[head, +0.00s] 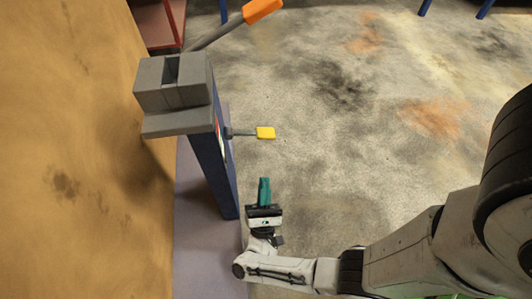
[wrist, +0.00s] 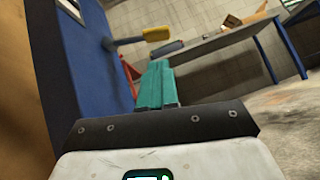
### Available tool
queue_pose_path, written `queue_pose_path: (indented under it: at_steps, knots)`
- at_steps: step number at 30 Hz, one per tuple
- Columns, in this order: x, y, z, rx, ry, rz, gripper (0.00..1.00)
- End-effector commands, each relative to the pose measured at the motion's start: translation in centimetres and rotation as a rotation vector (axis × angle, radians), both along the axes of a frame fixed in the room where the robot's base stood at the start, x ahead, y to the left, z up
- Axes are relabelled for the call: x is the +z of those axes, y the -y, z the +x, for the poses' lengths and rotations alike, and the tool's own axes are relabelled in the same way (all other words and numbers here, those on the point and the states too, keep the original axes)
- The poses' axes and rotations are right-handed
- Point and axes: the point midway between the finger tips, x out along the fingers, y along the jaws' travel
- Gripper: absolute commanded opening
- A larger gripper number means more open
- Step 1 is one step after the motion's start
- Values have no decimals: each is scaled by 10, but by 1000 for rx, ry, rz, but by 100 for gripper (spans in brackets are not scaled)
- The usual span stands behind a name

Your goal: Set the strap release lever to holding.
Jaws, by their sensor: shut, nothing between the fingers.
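A lever with a yellow grip (head: 265,133) sticks out to the right from the side of a blue panel (head: 211,165). In the wrist view the yellow grip (wrist: 158,34) is above and beyond my fingertips, with its dark shaft running left to the blue panel. A larger lever with an orange grip (head: 262,10) rises to the upper right behind a grey block. No readable label shows which one is the strap release lever. My gripper (head: 264,183) has teal fingers, shut and empty, below the yellow grip in the head view and apart from it.
The grey block (head: 175,90) tops the blue panel. A tan wall (head: 70,150) stands at the left. A table (wrist: 220,42) with blue legs is in the wrist view's background. The stained concrete floor (head: 350,120) to the right is open.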

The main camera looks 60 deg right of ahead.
Motion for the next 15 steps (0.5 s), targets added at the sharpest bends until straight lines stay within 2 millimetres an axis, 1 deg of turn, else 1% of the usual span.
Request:
queue_pose_path:
  at_steps: [5,15]
  knots:
    - [14,11,4,-3,2,0,0]
    - [53,48,22,-3,1,-1,0]
